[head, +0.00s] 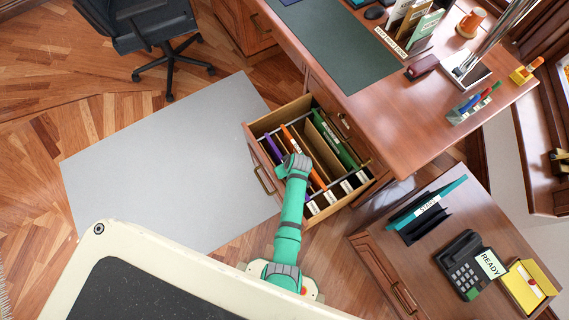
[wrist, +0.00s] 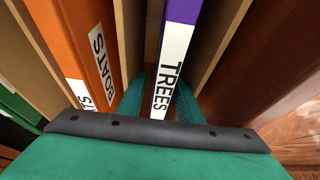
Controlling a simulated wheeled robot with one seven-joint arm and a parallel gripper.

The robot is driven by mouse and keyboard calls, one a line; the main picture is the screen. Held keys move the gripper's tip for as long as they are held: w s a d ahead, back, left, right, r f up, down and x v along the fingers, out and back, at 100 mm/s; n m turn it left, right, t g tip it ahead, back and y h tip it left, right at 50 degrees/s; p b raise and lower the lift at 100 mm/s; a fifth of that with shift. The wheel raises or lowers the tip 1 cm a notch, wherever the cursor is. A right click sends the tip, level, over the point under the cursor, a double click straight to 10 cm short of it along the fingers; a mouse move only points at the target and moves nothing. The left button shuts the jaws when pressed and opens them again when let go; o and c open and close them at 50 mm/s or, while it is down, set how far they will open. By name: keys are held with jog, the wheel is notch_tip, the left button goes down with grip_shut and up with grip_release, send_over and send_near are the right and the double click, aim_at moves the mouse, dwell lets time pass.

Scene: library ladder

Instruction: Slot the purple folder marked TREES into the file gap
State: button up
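The purple folder marked TREES (wrist: 168,70) stands on edge inside the open file drawer (head: 262,183), between tan dividers. It also shows in the head view (head: 272,150), near the drawer's left side, partly hidden by my arm. My gripper (wrist: 161,98) reaches down into the drawer with one teal finger on each side of the folder. A narrow gap shows between the left finger and the folder; the right finger is partly hidden by it. The gripper looks slightly open around the folder. The folder's lower edge is hidden.
An orange folder marked BOATS (wrist: 82,45) stands left of the TREES folder in the wrist view, beyond a divider. A green folder (head: 335,138) stands farther right in the drawer. The desk (head: 415,115) and a cabinet with a telephone (head: 462,265) flank the drawer.

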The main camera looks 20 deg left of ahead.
jog(key=v, duration=1)
jog(key=shift+d+r, duration=0.1)
jog(key=shift+r, duration=0.3)
jog(key=shift+s, duration=0.1)
jog(key=shift+s+d+m+t, duration=0.2)
jog(key=shift+s+m+t, duration=0.3)
jog(key=s+d+r+m+t+h, duration=0.1)
jog(key=s+d+r+m+t, duration=0.35)
jog(key=s, duration=0.35)
jog(key=s+d+r+m+t+h, duration=0.1)
jog(key=s+d+r+m+t, duration=0.1)
jog(key=s+r, duration=0.6)
jog(key=s+d+r+m+t+h, duration=0.1)
jog(key=s+d+r+m+t, duration=0.2)
jog(key=s+r, duration=0.6)
notch_tip(320, 180, up, 9)
jog(key=d+t, duration=0.2)
jog(key=shift+s+d+f+h, duration=0.15)
jog(key=shift+d+h, duration=0.15)
jog(key=shift+d, duration=0.05)
jog(key=shift+c, duration=0.4)
